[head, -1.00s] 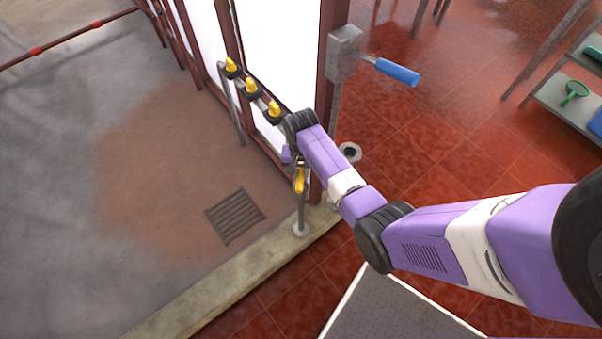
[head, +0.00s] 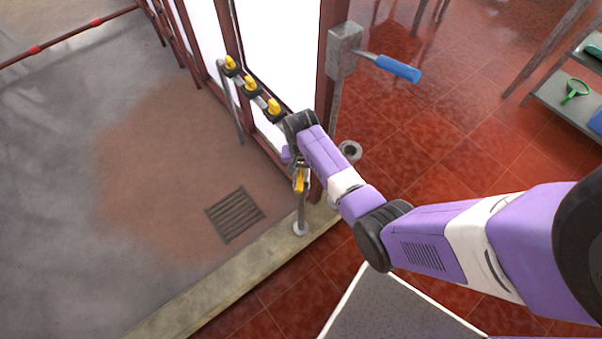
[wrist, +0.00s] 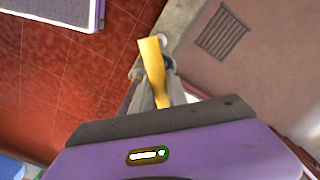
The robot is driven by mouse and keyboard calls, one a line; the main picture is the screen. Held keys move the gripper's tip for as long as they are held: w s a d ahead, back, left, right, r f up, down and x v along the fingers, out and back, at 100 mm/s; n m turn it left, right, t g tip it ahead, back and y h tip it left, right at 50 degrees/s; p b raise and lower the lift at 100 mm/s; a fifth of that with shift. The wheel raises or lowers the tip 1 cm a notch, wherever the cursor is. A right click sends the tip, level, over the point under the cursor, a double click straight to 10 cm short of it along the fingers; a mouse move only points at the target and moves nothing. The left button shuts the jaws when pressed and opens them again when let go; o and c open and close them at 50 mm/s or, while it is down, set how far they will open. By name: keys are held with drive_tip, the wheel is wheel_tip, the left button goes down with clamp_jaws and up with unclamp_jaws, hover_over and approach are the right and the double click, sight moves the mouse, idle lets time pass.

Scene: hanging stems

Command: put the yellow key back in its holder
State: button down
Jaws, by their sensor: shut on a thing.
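A yellow key (head: 299,184) shows just below my gripper (head: 298,165) in the head view. In the wrist view the yellow key (wrist: 154,68) stands out from between the grey fingers of my gripper (wrist: 155,95), which are shut on it. A rail along the wall holds a row of black holders with yellow keys in them: a far one (head: 230,64), a middle one (head: 250,83) and a near one (head: 274,106). My gripper is at the near end of this rail, above a grey post (head: 301,218). My wrist hides the rail's near end, so I cannot tell whether the held key touches a holder.
A grey box with a blue-handled lever (head: 398,69) stands on a post (head: 344,50) right of my wrist. A dark red frame and white panel (head: 281,50) stand behind the rail. A floor drain (head: 235,216) lies left. The concrete floor there is clear.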

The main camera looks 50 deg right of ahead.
drive_tip(key=shift+f, duration=0.1)
idle(0.3)
drive_tip(key=c, duration=0.8)
unclamp_jaws()
drive_tip(key=shift+c, duration=0.2)
wheel_tip(320, 180, up, 6)
drive_tip(key=p, duration=0.5)
drive_tip(key=shift+f+p, duration=0.1)
drive_tip(key=shift+p, duration=0.25)
drive_tip(key=shift+r+p, duration=0.75)
drive_tip(key=shift+r, duration=0.65)
